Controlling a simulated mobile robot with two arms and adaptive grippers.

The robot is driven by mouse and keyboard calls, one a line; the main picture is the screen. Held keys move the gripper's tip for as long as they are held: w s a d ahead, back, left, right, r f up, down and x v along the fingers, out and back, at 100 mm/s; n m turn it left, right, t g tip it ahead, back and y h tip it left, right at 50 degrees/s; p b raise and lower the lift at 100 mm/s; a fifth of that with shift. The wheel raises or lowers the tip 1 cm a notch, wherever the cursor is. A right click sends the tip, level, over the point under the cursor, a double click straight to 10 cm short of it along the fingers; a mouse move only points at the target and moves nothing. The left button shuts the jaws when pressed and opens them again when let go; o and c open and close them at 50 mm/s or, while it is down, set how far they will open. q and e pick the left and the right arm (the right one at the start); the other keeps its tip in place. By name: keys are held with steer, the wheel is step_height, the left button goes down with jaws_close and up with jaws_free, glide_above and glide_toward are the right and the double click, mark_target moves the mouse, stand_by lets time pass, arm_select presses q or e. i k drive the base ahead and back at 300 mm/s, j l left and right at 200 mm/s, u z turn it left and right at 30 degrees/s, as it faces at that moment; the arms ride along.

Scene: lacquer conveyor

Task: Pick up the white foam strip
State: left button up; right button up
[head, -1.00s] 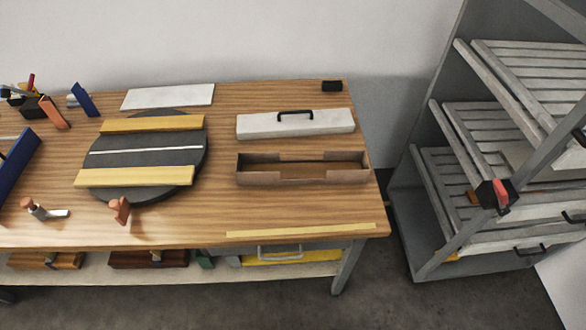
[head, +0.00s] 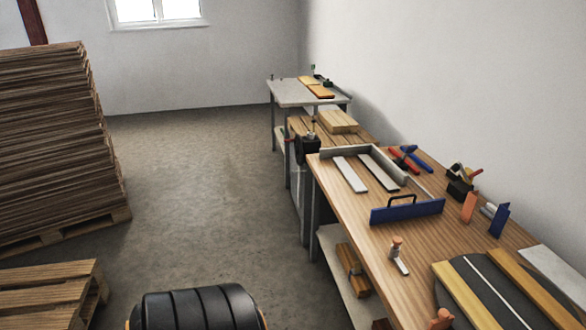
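Several white strips show in the head view, and I cannot tell by look which is foam. A thin white strip (head: 496,290) lies across the dark round turntable (head: 473,300), between two yellow bars (head: 462,293). A wide white board (head: 556,273) lies at the right edge, partly cut off. Neither of my grippers is in view.
A blue plate with a black handle (head: 407,211) stands on the workbench (head: 400,262) in front of the strips. Clamps (head: 408,158) and small tools lie behind. Stacked boards on a pallet (head: 55,145) stand left. The concrete floor (head: 205,190) between is open.

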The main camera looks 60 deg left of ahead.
mark_target(358, 187)
steer(key=u, duration=1.7)
steer(key=i+j+z, duration=0.15)
steer(key=i+j, duration=0.25)
steer(key=i+j+z, duration=0.2)
steer(key=i+j, duration=0.3)
steer(key=i+j+z, duration=0.15)
steer(key=i+j, duration=0.35)
steer(key=i+j+z, duration=0.2)
steer(key=i+j, duration=0.2)
steer(key=j, duration=0.25)
